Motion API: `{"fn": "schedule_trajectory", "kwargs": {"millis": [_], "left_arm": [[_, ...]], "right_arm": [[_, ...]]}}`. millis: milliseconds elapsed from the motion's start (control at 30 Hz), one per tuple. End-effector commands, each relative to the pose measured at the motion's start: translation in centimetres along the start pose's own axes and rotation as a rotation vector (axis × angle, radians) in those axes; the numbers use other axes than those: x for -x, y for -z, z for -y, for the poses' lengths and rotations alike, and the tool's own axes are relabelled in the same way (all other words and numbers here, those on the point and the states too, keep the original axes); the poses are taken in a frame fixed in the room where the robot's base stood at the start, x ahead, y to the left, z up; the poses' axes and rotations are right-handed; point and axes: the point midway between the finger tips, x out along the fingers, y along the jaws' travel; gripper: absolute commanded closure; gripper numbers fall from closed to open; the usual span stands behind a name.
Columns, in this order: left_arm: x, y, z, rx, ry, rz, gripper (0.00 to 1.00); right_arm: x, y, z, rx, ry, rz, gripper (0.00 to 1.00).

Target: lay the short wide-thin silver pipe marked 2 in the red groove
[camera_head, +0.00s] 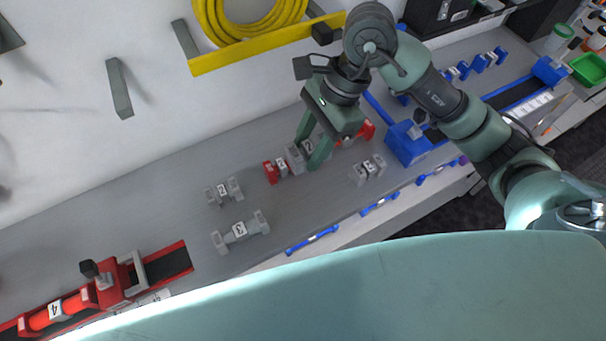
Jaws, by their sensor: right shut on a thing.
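My right gripper (309,151) reaches down to the grey bench and is shut on a short silver pipe (294,157) with a white label. The label, between the fingers, seems to read 2. The fingers hide part of this pipe, and I cannot tell whether it is clear of the bench. The red fixture (122,277) is at the lower left, with a dark groove (168,264) open at its right end. A red pipe marked 4 (60,309) lies in its left part. My left gripper is not in view.
Silver pipes (230,189), (240,231) and (368,169) lie on the bench. Small red pieces (270,172) and (368,130) sit beside the gripper. A blue fixture (407,143) stands at right. A yellow rail (255,50) hangs behind.

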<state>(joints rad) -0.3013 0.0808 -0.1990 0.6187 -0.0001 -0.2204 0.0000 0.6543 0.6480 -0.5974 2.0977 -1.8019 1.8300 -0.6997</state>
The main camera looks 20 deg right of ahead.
Motion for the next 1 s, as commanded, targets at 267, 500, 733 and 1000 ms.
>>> {"fn": "schedule_trajectory", "kwargs": {"millis": [267,500,733,1000], "left_arm": [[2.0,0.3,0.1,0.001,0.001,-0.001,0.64],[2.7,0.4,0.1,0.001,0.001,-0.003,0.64],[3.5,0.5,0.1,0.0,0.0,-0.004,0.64],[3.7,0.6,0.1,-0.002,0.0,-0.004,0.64]], "right_arm": [[-6.8,2.8,-0.3,-0.002,-0.008,0.0,1.0],[-10.1,4.2,0.0,0.002,-0.001,0.001,1.0],[-12.6,5.2,-0.1,0.0,-0.004,0.002,1.0],[-14.4,6.0,0.0,0.005,0.0,0.0,1.0]]}}
